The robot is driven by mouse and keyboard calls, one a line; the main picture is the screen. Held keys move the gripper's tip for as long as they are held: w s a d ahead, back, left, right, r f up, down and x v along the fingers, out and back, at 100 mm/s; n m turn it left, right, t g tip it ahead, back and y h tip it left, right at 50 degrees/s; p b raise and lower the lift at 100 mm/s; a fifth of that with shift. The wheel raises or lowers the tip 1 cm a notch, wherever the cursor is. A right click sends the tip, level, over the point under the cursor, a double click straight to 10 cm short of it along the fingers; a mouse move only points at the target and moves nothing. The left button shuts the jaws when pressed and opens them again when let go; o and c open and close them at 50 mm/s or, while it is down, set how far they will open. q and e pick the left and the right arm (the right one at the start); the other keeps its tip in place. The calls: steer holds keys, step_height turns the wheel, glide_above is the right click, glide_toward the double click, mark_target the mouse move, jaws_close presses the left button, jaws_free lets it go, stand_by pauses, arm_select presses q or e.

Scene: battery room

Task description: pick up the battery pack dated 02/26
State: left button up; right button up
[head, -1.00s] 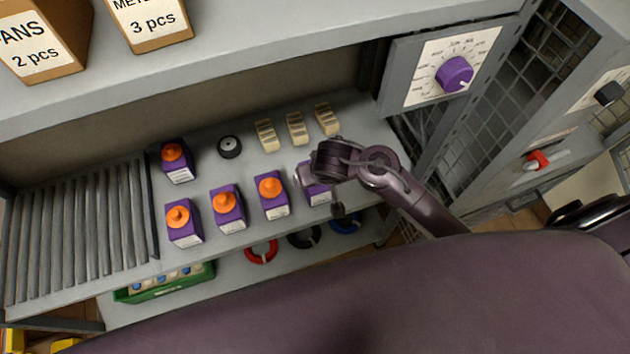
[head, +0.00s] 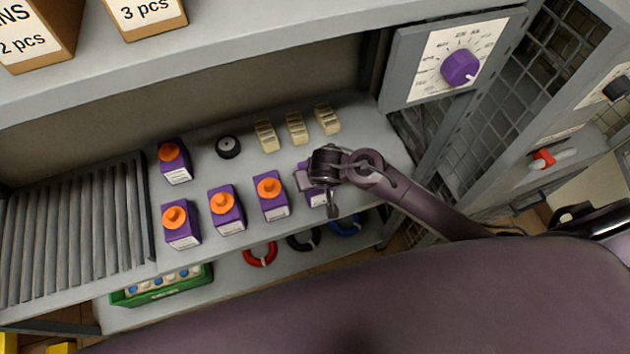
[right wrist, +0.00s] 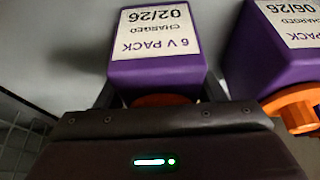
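The battery pack dated 02/26 (right wrist: 158,45) is purple with a white label reading 6 V PACK, CHARGED; its orange top shows partly behind the gripper's edge in the right wrist view. In the head view this pack (head: 315,198) is the rightmost of the front row, mostly hidden by my right gripper (head: 318,190). The fingers of my right gripper (right wrist: 160,92) stand apart, one on each side of the pack, and look open; contact cannot be made out. My left gripper is not in view.
A pack dated 06/26 (right wrist: 275,45) stands close beside. Other purple packs (head: 270,195) with orange knobs, a black roll (head: 228,147) and beige blocks (head: 296,128) share the shelf (head: 205,165). A panel with a purple dial (head: 460,67) is at right.

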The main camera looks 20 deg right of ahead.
steer(key=c, duration=0.9)
steer(key=shift+w+r, duration=0.1)
steer(key=shift+c, duration=1)
